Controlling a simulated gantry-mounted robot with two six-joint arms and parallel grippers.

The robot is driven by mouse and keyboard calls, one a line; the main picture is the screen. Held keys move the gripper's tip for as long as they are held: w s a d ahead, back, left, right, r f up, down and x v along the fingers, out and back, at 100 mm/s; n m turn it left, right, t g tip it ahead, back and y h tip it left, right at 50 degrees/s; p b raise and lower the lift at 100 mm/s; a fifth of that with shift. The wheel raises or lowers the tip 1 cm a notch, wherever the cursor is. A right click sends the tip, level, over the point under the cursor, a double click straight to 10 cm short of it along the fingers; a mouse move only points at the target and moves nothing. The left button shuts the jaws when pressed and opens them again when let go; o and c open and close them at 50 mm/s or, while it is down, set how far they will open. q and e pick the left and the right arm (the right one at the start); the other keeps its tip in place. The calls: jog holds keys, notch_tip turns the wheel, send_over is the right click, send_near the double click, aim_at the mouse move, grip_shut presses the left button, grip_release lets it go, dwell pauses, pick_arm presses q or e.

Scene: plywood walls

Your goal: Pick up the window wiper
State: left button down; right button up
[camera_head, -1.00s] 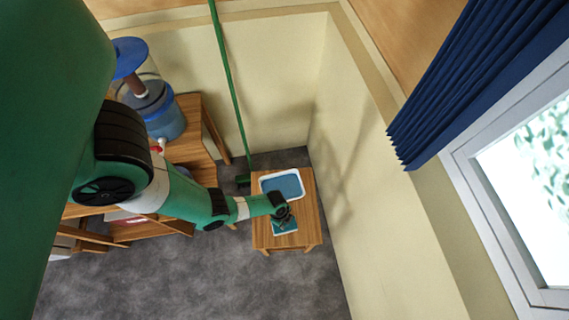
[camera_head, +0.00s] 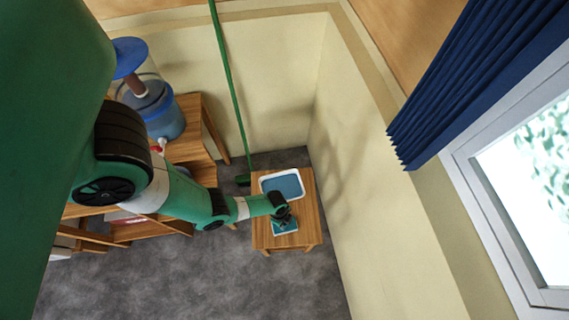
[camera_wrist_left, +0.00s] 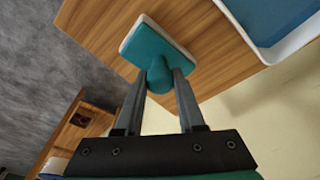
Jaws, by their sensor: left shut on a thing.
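The window wiper is a teal block with a pale edge and a round teal handle. In the head view the wiper (camera_head: 285,229) is at the small wooden table, just below the white tray. In the left wrist view the wiper (camera_wrist_left: 152,45) shows at the top centre, its handle towards me. My left gripper (camera_head: 284,216) is shut on the handle. In the left wrist view the fingers of the left gripper (camera_wrist_left: 162,76) lie on both sides of the handle. I cannot tell whether the wiper touches the tabletop. My right gripper is not in view.
A white tray (camera_head: 264,179) with a blue inside stands on the small wooden table (camera_head: 305,212). A green pole (camera_head: 234,92) leans at the wall behind. A blue water bottle (camera_head: 162,112) is on wooden furniture at left. A window and blue curtain (camera_head: 465,80) are at right.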

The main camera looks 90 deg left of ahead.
pick_arm(q)
jog(key=shift+r, duration=0.15)
jog(key=shift+r+p, duration=0.25)
jog(key=shift+p, duration=0.05)
notch_tip(320, 180, up, 3)
jog(key=shift+f+p, duration=0.15)
jog(key=shift+p, duration=0.85)
jog(key=s+d+r+p, duration=0.6)
jog(key=s+d+r, duration=0.3)
jog(key=d, duration=0.1)
jog(key=shift+d+r, duration=0.3)
jog(key=shift+d, duration=0.1)
